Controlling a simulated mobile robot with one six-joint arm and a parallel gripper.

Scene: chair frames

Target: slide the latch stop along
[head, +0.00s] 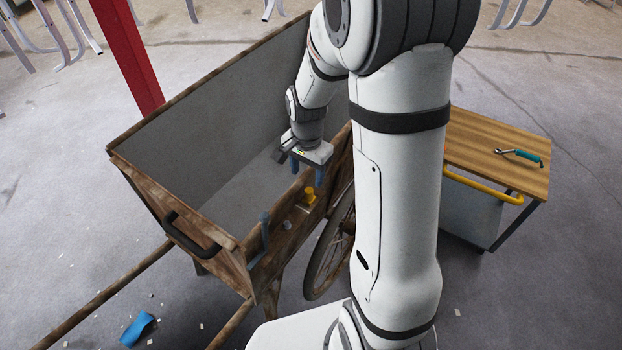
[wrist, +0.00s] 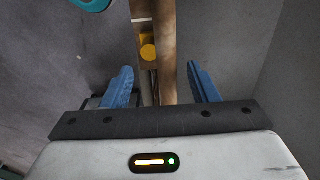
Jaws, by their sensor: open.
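A yellow knob-like piece (head: 310,195), which I take for the latch stop, sits on the near side wall of the wooden cart (head: 285,240). In the wrist view its round yellow end (wrist: 148,51) shows beyond the fingers, beside the wall's brown top edge (wrist: 167,60). My gripper (head: 307,171) is above that wall, just up from the yellow piece and apart from it. Its blue fingers are spread and empty in the wrist view (wrist: 160,72), with the wall's edge running between them. Whether the fingers touch the wall cannot be told.
A blue-grey bar (head: 264,232) and a small pale knob (head: 287,225) are on the same wall, left of the yellow piece. The cart's wheel (head: 331,245) is below. A bench (head: 485,150) with a teal-handled tool (head: 519,156) stands right. The cart's interior looks empty.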

